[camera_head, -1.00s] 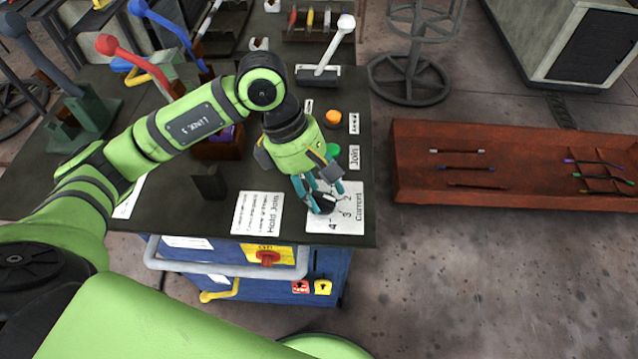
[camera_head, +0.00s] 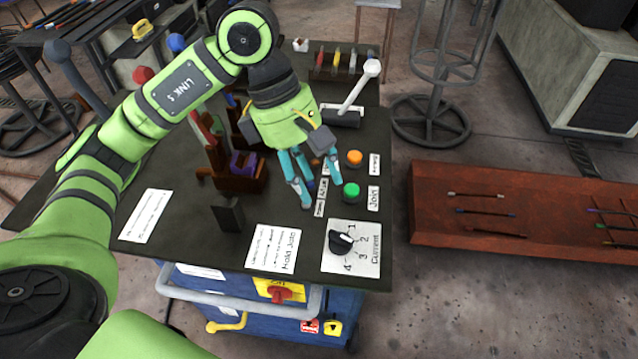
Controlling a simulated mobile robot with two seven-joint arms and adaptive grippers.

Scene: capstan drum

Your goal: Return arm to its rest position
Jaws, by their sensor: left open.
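My left arm reaches in from the left over a dark workbench top. My left gripper (camera_head: 316,190) is open and empty, with teal fingers pointing down above the bench. It is up and left of the black Current knob (camera_head: 341,241) and clear of it. The knob sits on a white numbered plate (camera_head: 362,264). A green Join button (camera_head: 351,190) and an orange button (camera_head: 354,157) lie just right of the fingers. Whether the fingertips touch the bench top is hard to tell. My right gripper is not in view.
A lever with a white knob (camera_head: 372,69) stands behind the gripper. A brown holder with a purple part (camera_head: 243,164) and levers stand under my arm. A reddish tray (camera_head: 520,205) with thin rods lies at right. A red switch (camera_head: 279,293) is on the bench front.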

